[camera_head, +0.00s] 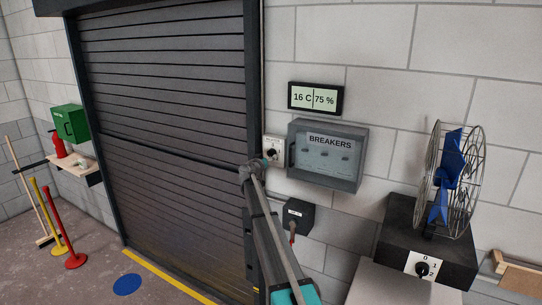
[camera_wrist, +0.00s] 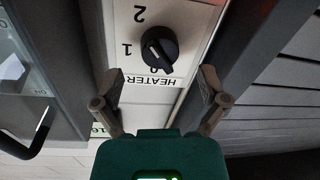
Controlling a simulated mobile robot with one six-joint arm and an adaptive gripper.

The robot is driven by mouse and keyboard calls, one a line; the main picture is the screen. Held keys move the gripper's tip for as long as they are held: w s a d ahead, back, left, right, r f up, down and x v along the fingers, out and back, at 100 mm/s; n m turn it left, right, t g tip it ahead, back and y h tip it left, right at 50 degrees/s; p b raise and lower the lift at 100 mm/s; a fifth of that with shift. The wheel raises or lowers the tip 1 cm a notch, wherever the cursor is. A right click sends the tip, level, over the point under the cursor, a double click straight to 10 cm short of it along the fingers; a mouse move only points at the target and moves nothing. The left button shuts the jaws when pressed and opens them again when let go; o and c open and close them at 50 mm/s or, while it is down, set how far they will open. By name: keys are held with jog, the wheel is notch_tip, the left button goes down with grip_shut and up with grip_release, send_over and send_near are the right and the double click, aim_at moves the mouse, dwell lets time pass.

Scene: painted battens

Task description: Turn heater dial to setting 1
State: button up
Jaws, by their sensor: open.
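The heater dial (camera_wrist: 159,48) is a round black knob on a white plate marked HEATER, with 0, 1 and 2 around it. The plate appears upside down in the wrist view. A pale line on the knob lies toward the 0, which the knob partly covers. My gripper (camera_wrist: 160,82) is open, its two fingers spread to either side of the plate, with the knob just beyond the fingertips and apparently untouched. In the head view the dial (camera_head: 271,153) is on the wall left of the breaker box, and my gripper (camera_head: 266,163) is just below it.
The grey breaker box (camera_head: 328,157) stands close to the right of the dial. The dark shutter door (camera_head: 170,130) and its frame are to the left. A switch box (camera_head: 296,216) sits below. A fan (camera_head: 450,180) with its own dial (camera_head: 422,269) is at right.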

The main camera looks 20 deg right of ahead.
aim_at(269, 154)
jog(key=shift+x, duration=1.9)
jog(key=shift+c, duration=0.3)
jog(key=c, duration=1.1)
jog(key=shift+n, duration=0.5)
jog(key=n, duration=0.2)
jog(key=shift+r+n+p, duration=0.1)
jog(key=shift+n+p, duration=0.2)
jog(key=n, duration=0.3)
jog(key=shift+g, duration=0.3)
jog(key=n+p, duration=0.1)
jog(key=n, duration=0.5)
jog(key=shift+w+a+n+g, duration=0.1)
jog(key=shift+n+g, duration=0.2)
